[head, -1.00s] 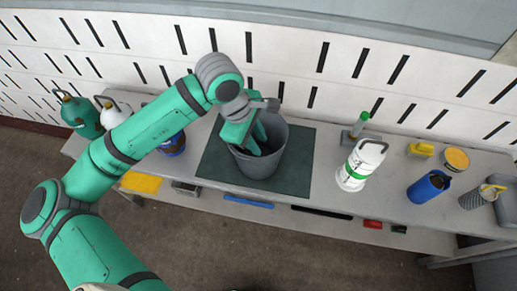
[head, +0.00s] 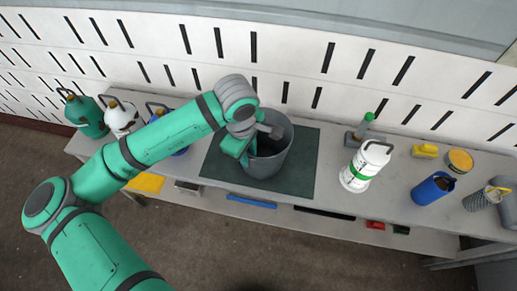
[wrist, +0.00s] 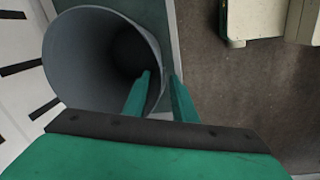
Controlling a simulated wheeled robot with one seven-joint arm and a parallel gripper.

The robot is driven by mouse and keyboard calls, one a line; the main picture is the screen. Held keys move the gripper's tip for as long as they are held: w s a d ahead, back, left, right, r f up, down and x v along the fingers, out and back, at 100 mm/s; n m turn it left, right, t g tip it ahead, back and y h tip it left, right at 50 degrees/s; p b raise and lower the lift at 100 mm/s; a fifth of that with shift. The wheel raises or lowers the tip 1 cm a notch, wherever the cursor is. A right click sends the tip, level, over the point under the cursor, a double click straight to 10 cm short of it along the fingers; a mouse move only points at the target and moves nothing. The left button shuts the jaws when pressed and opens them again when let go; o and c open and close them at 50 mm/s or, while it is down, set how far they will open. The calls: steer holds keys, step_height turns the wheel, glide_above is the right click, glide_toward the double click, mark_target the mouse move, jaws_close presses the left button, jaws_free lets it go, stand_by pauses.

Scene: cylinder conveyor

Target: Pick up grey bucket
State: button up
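The grey bucket (head: 282,152) stands upright on the dark green mat on the bench. In the wrist view its round mouth (wrist: 75,55) opens toward the camera at the upper left. My gripper (head: 243,158) is at the bucket's left rim in the head view. In the wrist view my gripper (wrist: 160,84) has one finger inside the bucket and the other outside, with the wall between them. A gap shows between the inner finger and the wall, so it looks open. The fingertips are partly hidden in the head view.
The dark green mat (head: 302,180) lies on the grey bench (head: 335,206). Green and white bottles (head: 86,116) stand at the left. A slotted white wall rises behind.

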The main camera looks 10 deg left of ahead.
mark_target(250, 168)
steer(key=shift+w+f, duration=0.2)
steer(key=shift+f, duration=1.35)
steer(key=shift+w+f, duration=0.25)
steer(key=shift+f, duration=1.3)
steer(key=shift+w+f, duration=0.2)
steer(key=shift+f, duration=1.35)
jaws_close()
